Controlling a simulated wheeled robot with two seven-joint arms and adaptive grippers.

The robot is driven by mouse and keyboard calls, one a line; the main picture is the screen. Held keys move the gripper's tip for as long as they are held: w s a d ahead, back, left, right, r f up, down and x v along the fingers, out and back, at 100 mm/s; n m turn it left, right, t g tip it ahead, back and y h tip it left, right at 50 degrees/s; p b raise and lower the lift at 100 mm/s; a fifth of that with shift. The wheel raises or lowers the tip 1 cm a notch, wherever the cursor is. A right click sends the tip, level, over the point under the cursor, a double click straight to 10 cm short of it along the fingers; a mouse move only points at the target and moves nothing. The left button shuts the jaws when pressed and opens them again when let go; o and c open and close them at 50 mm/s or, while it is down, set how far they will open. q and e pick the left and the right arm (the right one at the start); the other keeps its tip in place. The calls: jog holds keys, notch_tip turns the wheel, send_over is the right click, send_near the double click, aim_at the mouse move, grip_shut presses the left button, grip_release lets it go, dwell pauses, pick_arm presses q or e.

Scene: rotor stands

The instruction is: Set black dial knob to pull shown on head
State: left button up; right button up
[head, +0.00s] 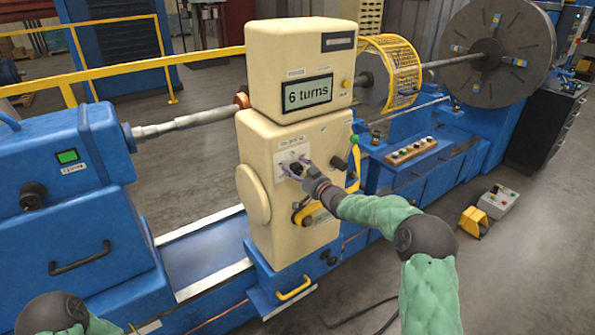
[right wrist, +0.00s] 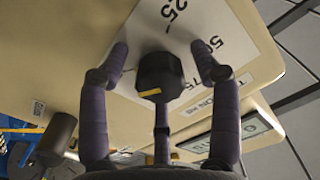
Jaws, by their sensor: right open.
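The cream machine head (head: 300,60) has a display (head: 306,93) reading "6 turns". Below it, the cream housing (head: 262,215) carries a white dial plate (head: 280,165). My right gripper (head: 294,164) is at this plate, its fingers open. In the right wrist view, the black dial knob (right wrist: 160,76) sits between the spread fingers of my right gripper (right wrist: 161,62), with visible gaps to the two upper ones. A yellow mark (right wrist: 150,93) shows on its lower-left side. The printed numbers 25, 50 and 75 show; others are hidden. My left gripper is out of view.
A dark knob (head: 339,164) and a yellow curved part (head: 308,212) are on the housing right of and below the dial. A blue machine bed (head: 205,258) runs beneath. A pedal (head: 473,221) and a grey button box (head: 498,202) stand on open floor at right.

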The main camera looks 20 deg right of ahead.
jog(key=c, duration=1.2)
jog(key=shift+o, duration=0.2)
jog(key=shift+f, duration=0.1)
jog(key=shift+n+b, duration=0.9)
jog(key=shift+n, duration=0.1)
jog(key=n+b, duration=0.2)
jog(key=n, duration=0.1)
jog(key=shift+f+b, duration=0.1)
jog(key=shift+b, duration=0.2)
jog(key=n+b, duration=0.2)
jog(key=n, duration=0.2)
jog(key=shift+n+b, duration=0.8)
jog(key=shift+n, duration=0.7)
